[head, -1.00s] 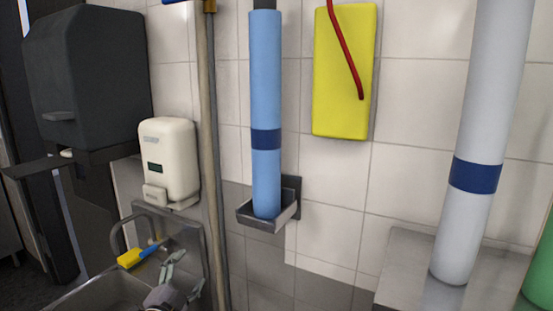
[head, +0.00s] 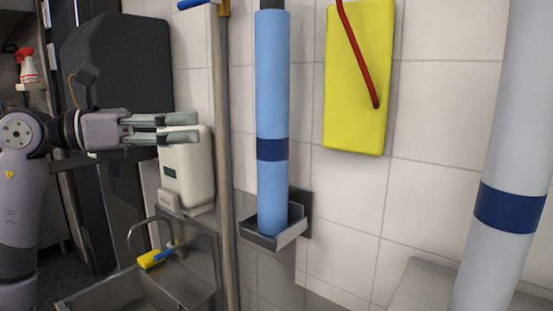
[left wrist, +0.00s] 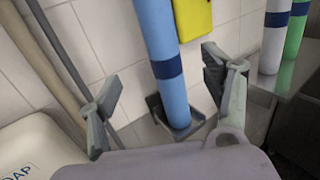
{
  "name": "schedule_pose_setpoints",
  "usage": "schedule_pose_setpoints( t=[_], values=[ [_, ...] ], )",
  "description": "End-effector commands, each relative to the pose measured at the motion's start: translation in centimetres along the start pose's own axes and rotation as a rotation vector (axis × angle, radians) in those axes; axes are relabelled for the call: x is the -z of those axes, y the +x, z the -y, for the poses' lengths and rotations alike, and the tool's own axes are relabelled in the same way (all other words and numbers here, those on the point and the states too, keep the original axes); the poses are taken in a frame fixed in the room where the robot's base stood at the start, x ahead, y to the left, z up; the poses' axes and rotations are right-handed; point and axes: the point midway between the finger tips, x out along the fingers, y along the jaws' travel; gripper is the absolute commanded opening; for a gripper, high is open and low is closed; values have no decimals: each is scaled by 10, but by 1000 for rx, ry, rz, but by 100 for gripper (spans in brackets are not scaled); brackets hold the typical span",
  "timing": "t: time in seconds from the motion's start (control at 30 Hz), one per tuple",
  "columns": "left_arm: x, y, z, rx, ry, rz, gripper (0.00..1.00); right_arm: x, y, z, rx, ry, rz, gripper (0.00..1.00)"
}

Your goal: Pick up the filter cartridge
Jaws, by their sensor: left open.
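The filter cartridge appears to be the tall light blue cylinder (head: 272,100) with a dark blue band, standing upright in a metal wall bracket (head: 292,235). Its top runs out of the head view. My left gripper (head: 196,128) is open and empty, to the left of the cartridge and apart from it, in front of the soap dispenser, with its fingers pointing right. In the left wrist view the cartridge (left wrist: 158,35) shows between the spread fingers and beyond them, with its foot in the bracket (left wrist: 162,128). My right gripper is not in view.
A pole (head: 223,170) stands between my left gripper and the cartridge. A white soap dispenser (head: 188,180) and a sink (head: 130,290) are at left. A yellow board (head: 355,90) hangs at right. A similar white cylinder (head: 500,150) stands farther right; a green one (left wrist: 294,38) is beside it.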

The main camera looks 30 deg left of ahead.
Motion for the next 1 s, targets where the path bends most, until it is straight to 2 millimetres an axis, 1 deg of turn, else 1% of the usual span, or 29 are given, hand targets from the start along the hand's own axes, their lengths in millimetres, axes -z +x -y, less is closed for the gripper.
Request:
schedule_pose_setpoints(
  t=[0.03,0.3,0.4,0.5,0.67,0.77,0.9,1.0],
  values=[
    [-5,12,1,4,-2,-4,73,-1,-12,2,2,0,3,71],
    [-6,71,1,5,-4,-3,73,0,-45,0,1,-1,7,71],
    [-5,87,1,5,-4,-2,73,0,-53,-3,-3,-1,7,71],
    [-3,97,1,5,-4,0,73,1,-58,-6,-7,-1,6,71],
    [-2,104,1,4,-4,1,73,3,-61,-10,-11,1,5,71],
    [-4,111,1,5,-6,0,73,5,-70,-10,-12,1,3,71],
    [-8,127,0,5,-5,1,73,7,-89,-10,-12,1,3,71],
    [-7,138,0,5,-5,1,73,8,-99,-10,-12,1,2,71]
  ],
)
